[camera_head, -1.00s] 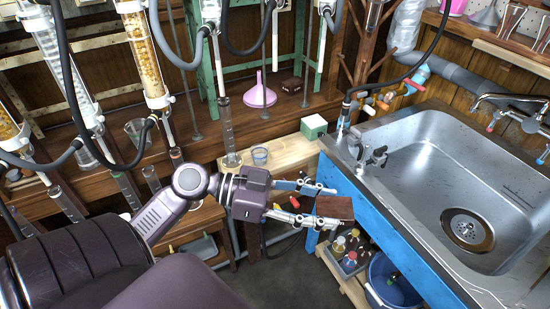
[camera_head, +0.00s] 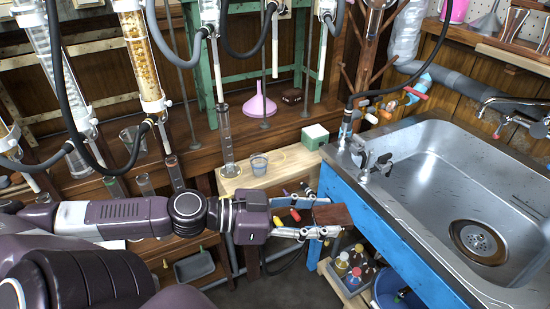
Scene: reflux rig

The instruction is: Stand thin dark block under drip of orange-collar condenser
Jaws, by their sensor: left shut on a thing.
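My left gripper (camera_head: 322,215) is shut on a reddish-brown, dark block (camera_head: 336,216) at its fingertips. It holds the block in the air in front of the blue sink bench, near the end of the low wooden bench. A second small dark block (camera_head: 292,96) lies on the back shelf. A glass column filled with yellow granules (camera_head: 142,60) hangs at the upper left, beside other glass columns. I cannot make out which condenser has the orange collar. My right gripper is out of view.
A tall measuring cylinder (camera_head: 225,140) and a small beaker (camera_head: 259,163) stand on the low wooden bench (camera_head: 290,160), with a green-and-white box (camera_head: 314,136) behind. A pink funnel (camera_head: 260,100) stands on the shelf. The steel sink (camera_head: 420,170) fills the right. Bottles and a blue bucket sit below.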

